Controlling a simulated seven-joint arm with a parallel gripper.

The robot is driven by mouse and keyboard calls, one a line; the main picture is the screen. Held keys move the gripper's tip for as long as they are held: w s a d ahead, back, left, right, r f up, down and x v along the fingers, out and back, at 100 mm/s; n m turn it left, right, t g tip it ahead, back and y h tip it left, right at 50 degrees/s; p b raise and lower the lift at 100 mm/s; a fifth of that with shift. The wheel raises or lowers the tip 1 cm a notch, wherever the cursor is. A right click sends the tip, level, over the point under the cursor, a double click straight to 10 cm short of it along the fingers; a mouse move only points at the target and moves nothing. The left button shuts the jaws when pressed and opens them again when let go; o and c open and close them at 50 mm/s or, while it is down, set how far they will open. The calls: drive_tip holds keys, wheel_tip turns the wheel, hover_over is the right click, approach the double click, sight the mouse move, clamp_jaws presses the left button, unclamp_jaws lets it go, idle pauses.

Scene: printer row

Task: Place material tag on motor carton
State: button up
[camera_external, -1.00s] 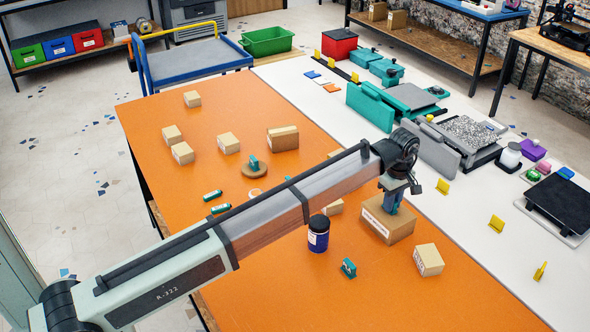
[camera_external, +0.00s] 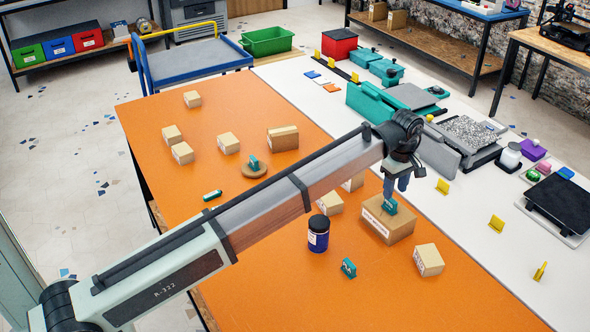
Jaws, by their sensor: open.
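The motor carton (camera_external: 388,230) is a brown box with a white label strip, on the orange table right of centre. A teal material tag (camera_external: 390,207) stands on top of it, near the middle. My gripper (camera_external: 397,189) is open and empty just above the tag, its fingers pointing down and apart from it. Another teal tag (camera_external: 348,268) stands on the table in front of the carton. A further teal tag (camera_external: 253,162) sits on a round wooden base.
A dark blue jar (camera_external: 318,236) stands left of the carton and a small carton (camera_external: 428,260) to its right. Several small cartons fill the back left. A teal piece (camera_external: 212,195) lies near the left edge. The front of the orange table is clear.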

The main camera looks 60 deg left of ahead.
sight(393, 201)
wheel_tip(393, 201, up, 7)
drive_tip(key=shift+f, duration=0.2)
idle(0.3)
